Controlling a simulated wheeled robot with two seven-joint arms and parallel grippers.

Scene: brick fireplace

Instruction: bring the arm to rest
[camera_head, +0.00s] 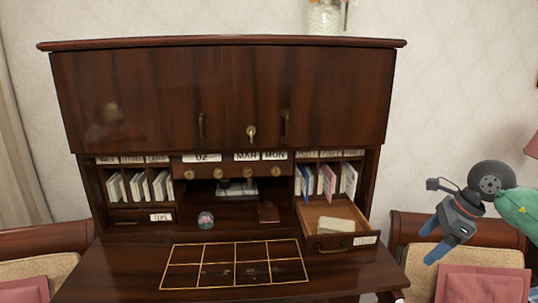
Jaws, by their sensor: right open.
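My right gripper (434,238) shows at the right of the head view, with blue fingertips pointing down and left. It is open, with nothing seen between its fingers. It appears to the right of the wooden desk (120,262), in front of a chair back. My right arm comes in from the right edge. My left gripper is not in view.
The desk's small right drawer (340,241) is pulled out and holds a pale item (330,225). A glass ball (205,219) and a small reddish-brown item (268,212) stand on the desk. A gold-lined grid (235,264) lies in front. Chairs flank the desk.

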